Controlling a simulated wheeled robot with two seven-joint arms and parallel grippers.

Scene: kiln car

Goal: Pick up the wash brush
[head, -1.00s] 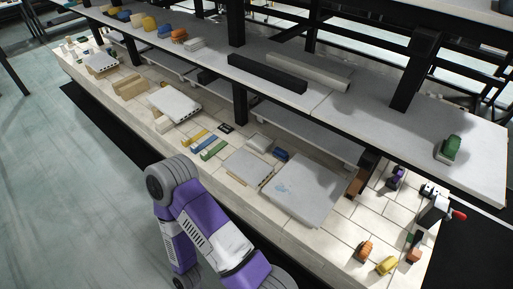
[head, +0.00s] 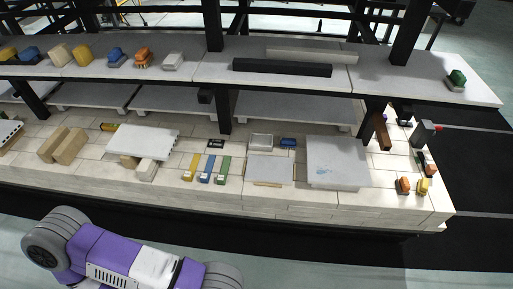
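I cannot pick out the wash brush for certain; the items on the kiln car are small in the head view. Three narrow strips lie side by side on the lower deck: a yellow strip (head: 191,167), a blue strip (head: 207,169) and a green strip (head: 223,171). A small orange item (head: 403,186) and a yellow item (head: 424,186) sit near the right front corner. Neither gripper shows.
A grey slab (head: 337,160) and a smaller slab (head: 270,169) lie right of the strips. A raised pale slab (head: 143,141) is left of them. The upper shelf (head: 400,79), on dark posts, overhangs the deck's back and carries several small coloured items and a black bar (head: 282,68).

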